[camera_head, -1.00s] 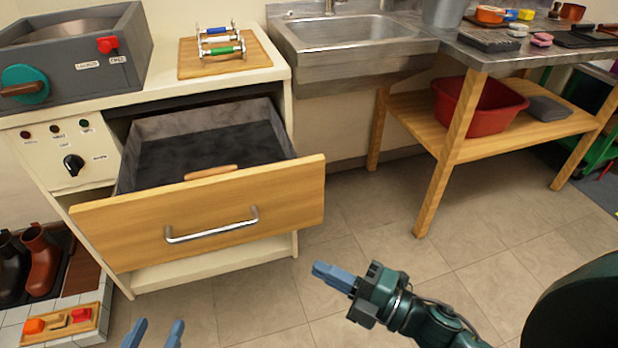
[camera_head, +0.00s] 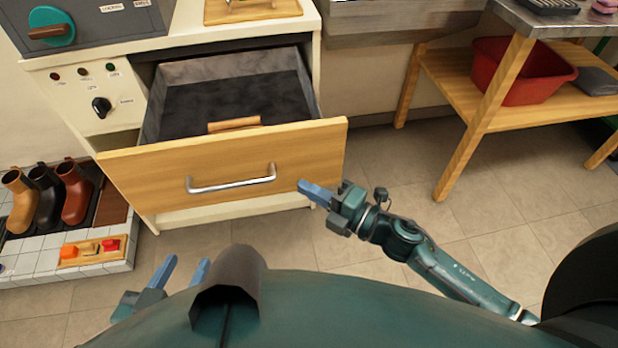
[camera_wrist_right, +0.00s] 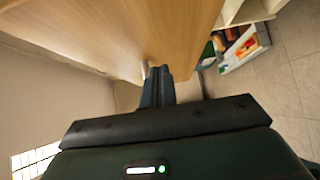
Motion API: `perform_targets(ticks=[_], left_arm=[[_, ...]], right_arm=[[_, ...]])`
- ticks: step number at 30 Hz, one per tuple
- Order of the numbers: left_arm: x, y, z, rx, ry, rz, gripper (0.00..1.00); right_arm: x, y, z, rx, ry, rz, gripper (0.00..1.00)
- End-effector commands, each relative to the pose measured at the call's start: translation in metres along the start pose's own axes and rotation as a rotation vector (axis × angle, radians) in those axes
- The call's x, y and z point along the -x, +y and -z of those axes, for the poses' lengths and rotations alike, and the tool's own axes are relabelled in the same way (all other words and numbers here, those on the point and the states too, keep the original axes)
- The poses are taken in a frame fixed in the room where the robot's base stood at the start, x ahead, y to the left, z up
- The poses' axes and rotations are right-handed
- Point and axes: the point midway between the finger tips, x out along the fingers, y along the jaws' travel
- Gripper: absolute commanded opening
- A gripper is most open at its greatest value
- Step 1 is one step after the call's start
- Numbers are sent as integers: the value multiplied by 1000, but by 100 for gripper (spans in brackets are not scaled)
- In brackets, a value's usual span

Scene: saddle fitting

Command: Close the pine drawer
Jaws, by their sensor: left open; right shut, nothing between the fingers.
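The pine drawer (camera_head: 240,163) stands pulled out of the cream cabinet, with its dark-lined inside showing and a light wooden piece (camera_head: 234,125) lying in it. Its metal bar handle (camera_head: 232,184) is on the front. My right gripper (camera_head: 303,185) is shut and empty, its fingertips near the right part of the drawer front, just right of the handle. In the right wrist view the fingers (camera_wrist_right: 157,72) point along the pine panel (camera_wrist_right: 120,30); I cannot tell whether they touch it. My left gripper (camera_head: 186,264) is open and empty, low in the head view, below the drawer front.
A bench with a red basin (camera_head: 520,72) on its shelf stands at the right. Boots (camera_head: 48,192) and a tiled block with a small tray (camera_head: 90,250) are on the floor at the left. Tiled floor (camera_head: 400,170) is clear between cabinet and bench.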

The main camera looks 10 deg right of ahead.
Motion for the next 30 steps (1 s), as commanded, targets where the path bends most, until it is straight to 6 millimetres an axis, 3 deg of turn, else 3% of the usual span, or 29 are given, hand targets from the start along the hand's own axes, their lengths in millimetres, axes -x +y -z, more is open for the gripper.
perform_targets(ticks=[6,23,30], left_arm=[[-1,0,-2,-4,-3,0,42],[-3,0,-2,-7,2,-3,42],[-4,2,-9,-15,-7,-8,42]], right_arm=[[-16,0,-16,0,0,0,0],[-21,0,-22,1,0,0,0],[-44,0,-45,4,-1,-2,0]])
